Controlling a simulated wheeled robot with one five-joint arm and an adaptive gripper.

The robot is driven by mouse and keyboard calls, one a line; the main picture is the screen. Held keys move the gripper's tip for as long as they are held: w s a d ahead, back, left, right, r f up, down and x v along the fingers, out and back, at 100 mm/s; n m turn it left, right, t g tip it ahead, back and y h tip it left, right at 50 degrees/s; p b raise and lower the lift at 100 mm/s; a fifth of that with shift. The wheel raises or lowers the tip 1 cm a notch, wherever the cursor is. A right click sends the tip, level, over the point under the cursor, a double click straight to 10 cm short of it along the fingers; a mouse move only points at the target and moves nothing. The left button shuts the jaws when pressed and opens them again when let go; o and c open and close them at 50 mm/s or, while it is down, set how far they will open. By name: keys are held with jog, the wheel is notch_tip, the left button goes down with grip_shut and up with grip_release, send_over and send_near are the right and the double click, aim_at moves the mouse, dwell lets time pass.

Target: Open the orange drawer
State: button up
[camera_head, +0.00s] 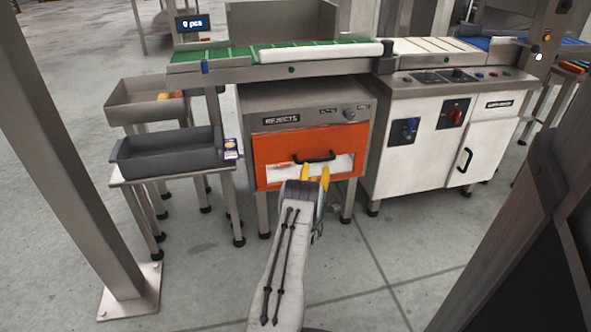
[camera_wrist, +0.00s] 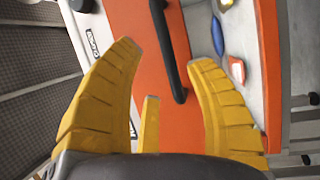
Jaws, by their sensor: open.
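The orange drawer (camera_head: 330,142) is in a grey cabinet labelled REJECTS, below the green conveyor. It has a black bar handle (camera_head: 314,157) on its front. My gripper (camera_head: 316,172) is in front of the drawer, just below the handle in the head view. In the wrist view the yellow fingers of my gripper (camera_wrist: 170,65) are open. The black handle (camera_wrist: 168,50) runs between the fingertips, and the orange front (camera_wrist: 205,85) lies behind it. Whether the fingers touch the handle I cannot tell. A pale opening beside the orange shows a blue thing (camera_wrist: 217,35) and a red-and-white thing (camera_wrist: 237,70).
A dark grey tray (camera_head: 165,160) on a small table stands left of the cabinet, with another tray (camera_head: 145,110) behind it. A white cabinet (camera_head: 480,150) with a black handle stands right. Floor before the drawer is clear apart from my arm.

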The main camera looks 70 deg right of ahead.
aim_at(318, 161)
jog(key=shift+d+f+b, duration=0.25)
jog(key=shift+f+b, duration=0.05)
jog(key=b+x, duration=0.2)
jog(key=x, duration=0.3)
jog(key=shift+b, duration=0.3)
jog(key=shift+w+d+r+b, duration=0.2)
jog(key=shift+d+b, duration=0.1)
jog(key=shift+d, duration=0.35)
jog(key=shift+o, duration=0.3)
grip_shut()
